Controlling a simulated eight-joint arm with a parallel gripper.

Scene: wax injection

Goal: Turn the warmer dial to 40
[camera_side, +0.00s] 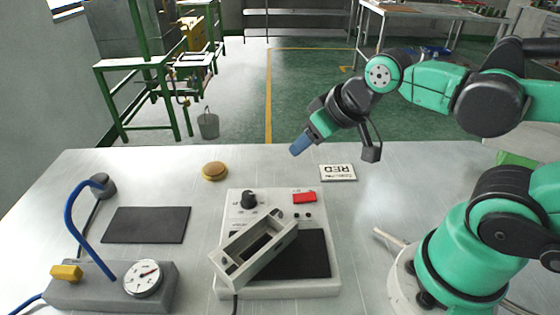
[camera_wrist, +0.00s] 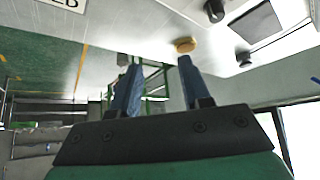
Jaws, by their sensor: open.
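The warmer (camera_side: 229,219) is a pale box at the front middle of the table in the side view. Its dial (camera_side: 249,199) is a black knob at the upper left of its top face; its setting is too small to read. My gripper (camera_side: 297,149) is up and to the right of the dial, in the air above the table's far part, apart from everything. In the wrist view my gripper (camera_wrist: 158,75) shows two blue fingers standing apart with nothing between them.
A grey open frame (camera_side: 232,262) lies tilted on the warmer beside a dark pad (camera_side: 303,254). A red switch (camera_side: 304,197) is right of the dial. A brass disc (camera_side: 214,171), a label card (camera_side: 338,173), a black mat (camera_side: 146,225) and a gauge unit (camera_side: 143,279) are around it.

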